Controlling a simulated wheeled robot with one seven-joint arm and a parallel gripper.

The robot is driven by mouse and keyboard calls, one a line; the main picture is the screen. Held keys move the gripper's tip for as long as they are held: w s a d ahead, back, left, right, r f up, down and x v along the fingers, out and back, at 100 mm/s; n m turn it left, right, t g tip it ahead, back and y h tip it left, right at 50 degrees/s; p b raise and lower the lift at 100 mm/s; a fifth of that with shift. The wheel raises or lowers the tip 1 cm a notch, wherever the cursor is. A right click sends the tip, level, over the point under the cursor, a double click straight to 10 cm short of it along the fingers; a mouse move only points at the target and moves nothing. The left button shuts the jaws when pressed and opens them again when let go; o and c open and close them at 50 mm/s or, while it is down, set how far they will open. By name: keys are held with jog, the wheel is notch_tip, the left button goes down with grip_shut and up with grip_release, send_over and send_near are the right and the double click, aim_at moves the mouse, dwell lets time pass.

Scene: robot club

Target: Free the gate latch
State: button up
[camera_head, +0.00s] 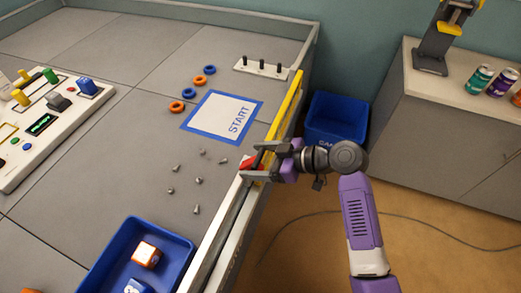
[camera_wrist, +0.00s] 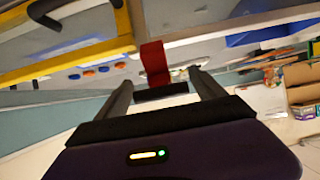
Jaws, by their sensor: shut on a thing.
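The gate is a long yellow bar (camera_head: 286,108) along the right edge of the arena; its yellow frame shows at the upper left of the wrist view (camera_wrist: 70,58). The red latch (camera_head: 249,163) sits at the bar's near end, partly hidden by my fingers. In the wrist view the red latch (camera_wrist: 154,62) runs up from a dark piece between my fingers. My gripper (camera_head: 263,161) reaches in from the right, its two fingers on either side of the latch. It is shut on the latch, and its fingers also show in the wrist view (camera_wrist: 162,86).
The arena's pale wall (camera_head: 229,238) continues towards me from the gate. Inside are a START mat (camera_head: 215,112), loose grey bolts (camera_head: 199,181) and a blue tray (camera_head: 115,250) with cubes. A blue bin (camera_head: 338,112) and a cabinet (camera_head: 440,125) stand outside. A cable crosses the floor.

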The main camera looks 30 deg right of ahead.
aim_at(247, 162)
jog(key=g+h+p, duration=0.1)
jog(key=p, duration=0.1)
jog(key=w+a+r+g+p, duration=0.1)
jog(key=p, duration=0.1)
jog(key=r+h+p, duration=0.1)
jog(key=p, duration=0.1)
jog(key=shift+w+a+r+g+h, duration=0.15)
jog(key=shift+w+a+g+h, duration=0.15)
jog(key=shift+g, duration=0.1)
jog(key=p, duration=0.1)
jog(key=g+h+p, duration=0.1)
jog(key=p, duration=0.1)
jog(key=shift+w+a, duration=0.25)
jog(key=shift+w, duration=0.05)
jog(key=w+a+g+h+p, duration=0.1)
jog(key=g+h+p, duration=0.1)
jog(key=p, duration=0.1)
jog(key=shift+w+a, duration=0.1)
jog(key=shift+w+a+f+g+h+p, duration=0.25)
jog(key=shift+w+f+g+h+p, duration=0.15)
jog(key=shift+g+h, duration=0.25)
jog(key=shift+s, duration=0.1)
jog(key=o, duration=1.9)
jog(key=shift+a+f, duration=0.1)
jog(key=v, duration=0.8)
